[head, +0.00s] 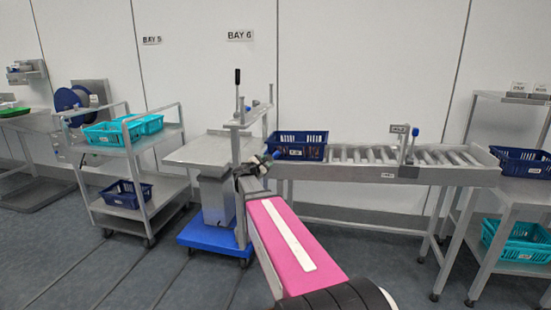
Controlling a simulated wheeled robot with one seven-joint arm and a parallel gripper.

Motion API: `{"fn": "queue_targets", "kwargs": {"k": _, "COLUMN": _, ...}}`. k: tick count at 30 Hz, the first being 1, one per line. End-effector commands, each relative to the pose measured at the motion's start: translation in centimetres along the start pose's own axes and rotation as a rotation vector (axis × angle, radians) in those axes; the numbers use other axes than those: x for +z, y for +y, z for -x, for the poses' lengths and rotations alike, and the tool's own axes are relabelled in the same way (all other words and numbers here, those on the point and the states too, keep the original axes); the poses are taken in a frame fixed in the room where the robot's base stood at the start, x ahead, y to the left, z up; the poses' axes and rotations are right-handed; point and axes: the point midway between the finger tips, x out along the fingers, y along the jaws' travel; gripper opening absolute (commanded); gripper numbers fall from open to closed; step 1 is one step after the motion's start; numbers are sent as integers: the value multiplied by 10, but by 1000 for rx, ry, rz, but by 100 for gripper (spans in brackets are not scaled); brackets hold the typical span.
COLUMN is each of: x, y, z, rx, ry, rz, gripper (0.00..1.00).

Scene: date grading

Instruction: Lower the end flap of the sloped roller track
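The sloped roller track (345,171) runs across the right half of the head view on grey legs. A dark blue crate (298,146) sits on its left end. I cannot clearly make out the end flap; the crate, a grey post frame and my arm crowd that end. My gripper (262,162) is small and dark at the far end of my pink arm, in front of the post frame and just left of the crate in the picture. Whether its fingers are open or touch anything cannot be told.
Left of the track stands a lift table (190,150) on a blue wheeled base (215,238), beside a black-handled lever (238,78). A trolley (150,180) holds turquoise and blue crates. A blue-knobbed stop (411,142) rises from the track. A shelf stand (525,190) is at right.

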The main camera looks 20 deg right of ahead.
Motion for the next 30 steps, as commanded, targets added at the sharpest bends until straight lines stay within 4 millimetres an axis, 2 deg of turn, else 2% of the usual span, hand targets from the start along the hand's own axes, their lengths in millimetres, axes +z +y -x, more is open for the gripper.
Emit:
{"fn": "queue_targets", "kwargs": {"k": 3, "x": -1, "y": 1, "z": -24, "rx": -2, "ry": -1, "rz": -1, "gripper": 37}}
{"fn": "queue_targets", "kwargs": {"k": 9, "x": -1, "y": 1, "z": -59, "rx": -2, "ry": -1, "rz": -2, "gripper": 37}}
{"fn": "queue_targets", "kwargs": {"k": 15, "x": -1, "y": 0, "z": -82, "rx": -1, "ry": 0, "rz": -3, "gripper": 37}}
{"fn": "queue_targets", "kwargs": {"k": 19, "x": 0, "y": 0, "z": -88, "rx": -1, "ry": 0, "rz": -3, "gripper": 37}}
{"fn": "queue_targets", "kwargs": {"k": 28, "x": 0, "y": -1, "z": -89, "rx": -1, "ry": 1, "rz": -3, "gripper": 37}}
{"fn": "queue_targets", "kwargs": {"k": 29, "x": 0, "y": -1, "z": -89, "rx": -1, "ry": 1, "rz": -3, "gripper": 31}}
{"fn": "queue_targets", "kwargs": {"k": 30, "x": 0, "y": -1, "z": -89, "rx": -1, "ry": 1, "rz": -3, "gripper": 18}}
